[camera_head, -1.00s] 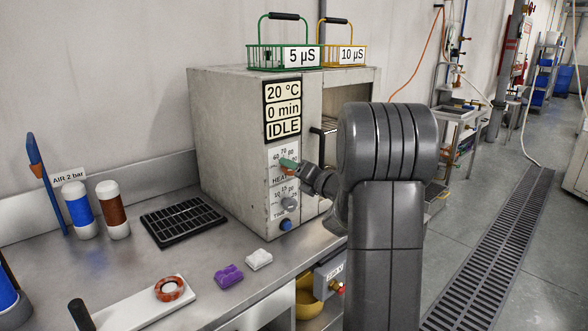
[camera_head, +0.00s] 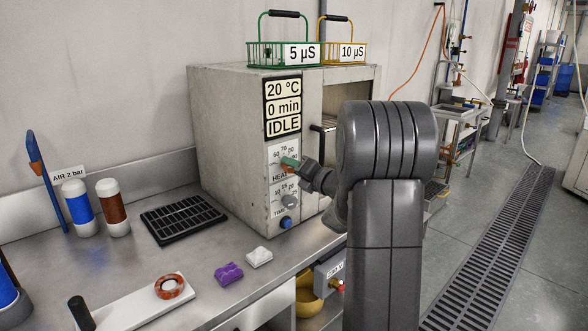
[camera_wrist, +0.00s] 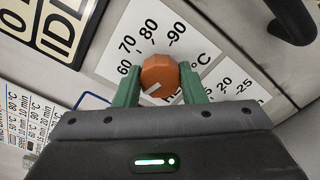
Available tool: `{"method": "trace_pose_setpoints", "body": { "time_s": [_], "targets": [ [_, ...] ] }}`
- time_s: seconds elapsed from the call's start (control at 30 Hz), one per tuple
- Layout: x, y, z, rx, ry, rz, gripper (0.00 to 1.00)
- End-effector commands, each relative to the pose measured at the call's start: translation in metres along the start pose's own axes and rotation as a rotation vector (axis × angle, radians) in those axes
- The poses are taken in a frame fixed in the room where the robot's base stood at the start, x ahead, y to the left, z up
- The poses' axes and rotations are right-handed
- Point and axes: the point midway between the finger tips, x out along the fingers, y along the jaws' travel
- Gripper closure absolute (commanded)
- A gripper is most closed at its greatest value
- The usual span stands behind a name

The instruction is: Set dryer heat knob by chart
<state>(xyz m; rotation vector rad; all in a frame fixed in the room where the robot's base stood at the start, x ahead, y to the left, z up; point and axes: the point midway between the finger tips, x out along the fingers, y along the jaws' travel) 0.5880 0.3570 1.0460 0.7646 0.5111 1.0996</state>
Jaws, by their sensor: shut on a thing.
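The dryer (camera_head: 240,130) is a grey box on the bench, and its display (camera_head: 283,108) reads 20 °C, 0 min, IDLE. The heat knob (camera_wrist: 160,73) is orange with a short white mark, below a dial (camera_wrist: 150,35) marked 60, 70, 80, 90 °C. My gripper (camera_head: 290,164) has its green fingers shut on the knob, one on each side. The white mark lies low on the knob's face; I cannot tell which number it indicates. A chart (camera_wrist: 28,118) with °C and min columns shows at the left of the wrist view, partly cut off.
The grey time knob (camera_head: 289,200) and a blue button (camera_head: 286,222) sit below the heat knob. A dark dryer handle (camera_wrist: 292,18) is close to my gripper. Green (camera_head: 262,57) and yellow (camera_head: 350,60) baskets stand on top. Purple (camera_head: 229,273) and white (camera_head: 259,257) pieces lie on the bench.

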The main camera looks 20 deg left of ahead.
Motion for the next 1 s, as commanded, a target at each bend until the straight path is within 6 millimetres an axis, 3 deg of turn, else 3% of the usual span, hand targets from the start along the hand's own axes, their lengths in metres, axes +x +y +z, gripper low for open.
{"method": "trace_pose_setpoints", "body": {
  "time_s": [1.0],
  "targets": [
    [-0.0002, -0.0007, 0.0001, 0.919, 0.0, -0.002, 0.86]
  ]
}}
